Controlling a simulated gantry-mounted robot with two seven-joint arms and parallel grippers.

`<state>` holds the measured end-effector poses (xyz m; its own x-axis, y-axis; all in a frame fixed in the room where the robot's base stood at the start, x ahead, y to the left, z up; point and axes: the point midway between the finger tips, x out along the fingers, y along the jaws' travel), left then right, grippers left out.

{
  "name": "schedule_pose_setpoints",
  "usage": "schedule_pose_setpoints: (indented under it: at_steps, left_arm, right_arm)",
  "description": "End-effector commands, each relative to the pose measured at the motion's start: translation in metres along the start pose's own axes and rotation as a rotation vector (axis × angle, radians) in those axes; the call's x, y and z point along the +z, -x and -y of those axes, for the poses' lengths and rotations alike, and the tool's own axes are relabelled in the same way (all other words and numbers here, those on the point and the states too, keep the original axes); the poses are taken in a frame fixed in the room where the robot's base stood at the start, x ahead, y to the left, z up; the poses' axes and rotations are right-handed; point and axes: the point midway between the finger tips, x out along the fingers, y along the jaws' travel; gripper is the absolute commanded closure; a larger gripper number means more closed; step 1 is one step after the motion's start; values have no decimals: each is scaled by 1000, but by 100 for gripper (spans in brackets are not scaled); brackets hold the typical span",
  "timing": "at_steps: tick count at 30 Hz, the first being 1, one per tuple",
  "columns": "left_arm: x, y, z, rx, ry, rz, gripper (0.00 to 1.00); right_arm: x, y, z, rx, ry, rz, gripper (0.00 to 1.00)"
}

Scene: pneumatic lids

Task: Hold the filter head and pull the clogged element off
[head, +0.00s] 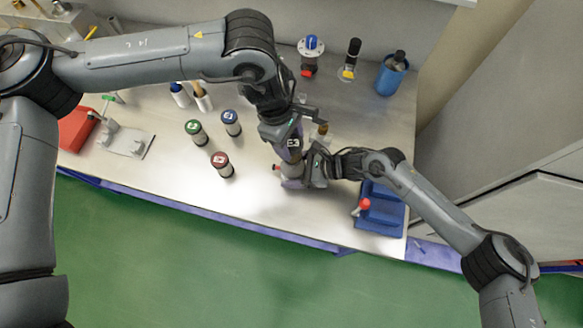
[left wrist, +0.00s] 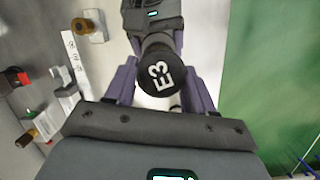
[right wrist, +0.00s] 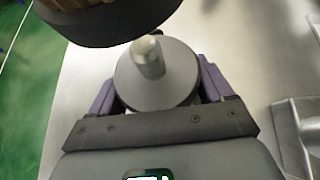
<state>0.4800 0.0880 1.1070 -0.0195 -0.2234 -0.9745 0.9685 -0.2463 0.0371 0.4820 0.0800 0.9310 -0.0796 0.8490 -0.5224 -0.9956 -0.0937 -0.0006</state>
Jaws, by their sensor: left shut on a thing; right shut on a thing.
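My left gripper (left wrist: 160,82) is shut on the element (left wrist: 157,72), which has a dark round end cap marked E3. The element also shows in the head view (head: 293,143), with brownish pleats below its cap. My right gripper (right wrist: 157,82) is shut on the filter head (right wrist: 185,80), a grey round body with a short metal stub pointing up. The element's dark lower rim and pleats (right wrist: 97,8) show above the head in the right wrist view. The stub's top is bare there, so the two look apart. In the head view the arms partly hide the head (head: 291,182).
Green (head: 195,132), blue (head: 231,122) and red (head: 222,165) capped cylinders stand left of the grippers. A blue tray (head: 380,225) with a red-knobbed part lies at right. A blue cup (head: 390,80) and two upright fittings stand behind. The front middle bench is clear.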

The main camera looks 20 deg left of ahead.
Motion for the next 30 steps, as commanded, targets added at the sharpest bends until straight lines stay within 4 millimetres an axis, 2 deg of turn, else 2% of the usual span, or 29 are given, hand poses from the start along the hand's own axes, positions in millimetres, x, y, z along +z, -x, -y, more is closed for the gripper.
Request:
schedule_pose_setpoints:
  at_steps: [1,18,30]
  left_arm:
    - [1,3,0,1,0,0,83]
    - [9,39,-2,0,1,0,83]
    - [10,43,-2,0,0,0,83]
  right_arm:
    - [-6,0,-1,1,-6,-10,51]
    - [-5,0,-1,1,-6,-9,51]
    - [-5,0,-1,1,-5,-8,51]
